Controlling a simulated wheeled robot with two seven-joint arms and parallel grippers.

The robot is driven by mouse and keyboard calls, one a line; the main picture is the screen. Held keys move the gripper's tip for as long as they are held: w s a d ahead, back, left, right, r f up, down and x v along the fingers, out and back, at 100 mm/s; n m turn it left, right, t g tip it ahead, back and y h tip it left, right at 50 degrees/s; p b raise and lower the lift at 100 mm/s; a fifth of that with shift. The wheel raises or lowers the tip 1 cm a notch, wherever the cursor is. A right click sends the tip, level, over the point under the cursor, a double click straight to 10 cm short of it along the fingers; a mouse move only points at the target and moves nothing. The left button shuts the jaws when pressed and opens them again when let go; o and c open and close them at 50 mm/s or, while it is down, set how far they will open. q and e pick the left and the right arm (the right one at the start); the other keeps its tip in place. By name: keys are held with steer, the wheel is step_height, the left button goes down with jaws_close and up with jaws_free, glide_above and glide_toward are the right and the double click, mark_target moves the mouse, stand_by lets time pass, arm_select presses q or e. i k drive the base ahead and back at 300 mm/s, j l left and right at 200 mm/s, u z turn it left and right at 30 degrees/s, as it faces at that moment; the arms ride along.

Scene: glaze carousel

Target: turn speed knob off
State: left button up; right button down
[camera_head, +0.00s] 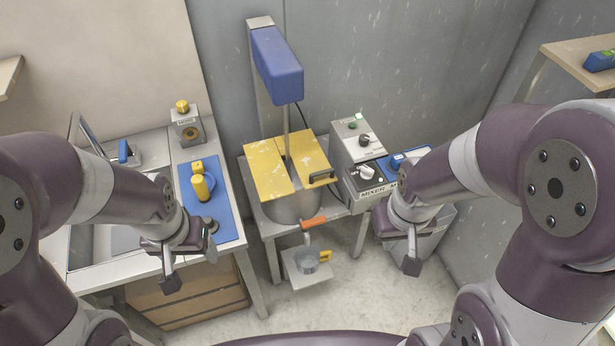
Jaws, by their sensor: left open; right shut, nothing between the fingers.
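The mixer control box (352,150) stands right of the mixer, with a lower front part labelled MIXER. A black knob (364,140) sits on its upper face and a white knob (367,172) on the lower part; I cannot read which one is for speed or their settings. My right gripper (411,264) is shut and empty, below and right of the box, apart from both knobs. My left gripper (188,268) is open and empty over the front of the left counter.
The mixer has a blue head (277,66) and a yellow lid (264,169) over a metal pot (292,207). A blue mat (226,226) holds yellow items.

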mark_target(364, 140)
steer(key=i+l, duration=0.3)
steer(key=l, duration=0.2)
steer(key=i+l, duration=0.65)
steer(key=l, duration=0.3)
steer(key=i+l, duration=0.35)
steer(key=l+z, duration=0.05)
steer(key=l, duration=0.05)
